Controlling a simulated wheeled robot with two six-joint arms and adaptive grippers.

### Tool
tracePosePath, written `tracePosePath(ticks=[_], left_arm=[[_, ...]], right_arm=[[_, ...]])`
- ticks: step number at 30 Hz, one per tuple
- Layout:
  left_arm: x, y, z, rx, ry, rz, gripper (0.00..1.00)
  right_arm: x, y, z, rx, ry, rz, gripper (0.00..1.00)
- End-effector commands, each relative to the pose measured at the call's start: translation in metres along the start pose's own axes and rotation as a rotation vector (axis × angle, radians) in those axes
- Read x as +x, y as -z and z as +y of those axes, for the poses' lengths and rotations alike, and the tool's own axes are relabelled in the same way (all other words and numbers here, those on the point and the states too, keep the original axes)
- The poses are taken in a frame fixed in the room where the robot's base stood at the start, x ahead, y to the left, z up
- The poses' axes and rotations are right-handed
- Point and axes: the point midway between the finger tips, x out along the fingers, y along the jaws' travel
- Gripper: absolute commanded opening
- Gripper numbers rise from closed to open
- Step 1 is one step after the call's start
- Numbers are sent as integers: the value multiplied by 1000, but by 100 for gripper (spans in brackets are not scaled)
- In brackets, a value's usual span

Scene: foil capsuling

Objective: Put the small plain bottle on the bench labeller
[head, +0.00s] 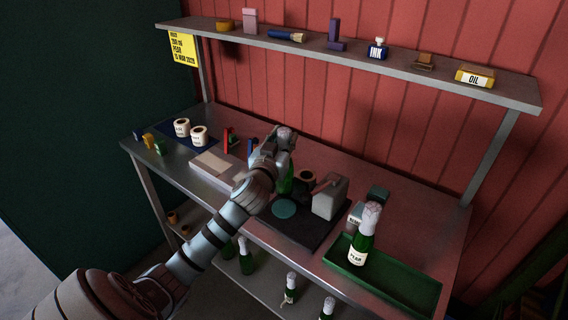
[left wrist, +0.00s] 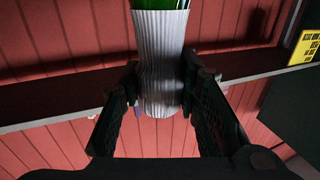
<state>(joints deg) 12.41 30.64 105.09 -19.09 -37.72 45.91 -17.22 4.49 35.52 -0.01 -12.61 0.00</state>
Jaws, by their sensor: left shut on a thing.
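My left gripper (head: 283,150) is shut on the white foil neck of a green bottle (head: 286,182) and holds it upright. The foil (left wrist: 160,70) shows between the two fingers in the left wrist view, with green glass at the top edge. No label shows on the part of this bottle that I see. The bench labeller has a grey block (head: 329,199), a dark base (head: 304,233) and a round teal pad (head: 283,208). The bottle is behind the pad in the head view; I cannot tell its height above the base. My right gripper is not in view.
A labelled, foiled bottle (head: 362,242) stands at the left end of a green tray (head: 410,287). Two white label rolls (head: 190,131) stand on a blue mat at the left. A shelf (head: 400,68) with small items runs above. More bottles stand under the bench.

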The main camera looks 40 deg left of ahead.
Motion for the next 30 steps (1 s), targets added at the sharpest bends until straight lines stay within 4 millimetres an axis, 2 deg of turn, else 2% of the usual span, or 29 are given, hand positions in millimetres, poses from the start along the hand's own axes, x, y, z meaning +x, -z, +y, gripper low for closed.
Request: tracePosePath(ticks=[1,5,12,22,23,24,26,30], left_arm=[[0,-12,1,1,-2,0,0],[0,-26,0,1,-1,2,0],[0,-65,0,1,-2,1,0],[0,-68,0,1,-2,3,0],[0,-68,0,0,-1,1,33],[0,-68,0,0,-1,1,39],[0,-68,0,0,-1,1,49],[0,-67,0,0,-1,1,50]], right_arm=[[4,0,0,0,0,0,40],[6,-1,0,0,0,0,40],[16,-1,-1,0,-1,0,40],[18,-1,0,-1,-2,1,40],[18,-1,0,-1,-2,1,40],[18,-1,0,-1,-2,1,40],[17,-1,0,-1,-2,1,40],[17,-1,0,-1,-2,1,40]])
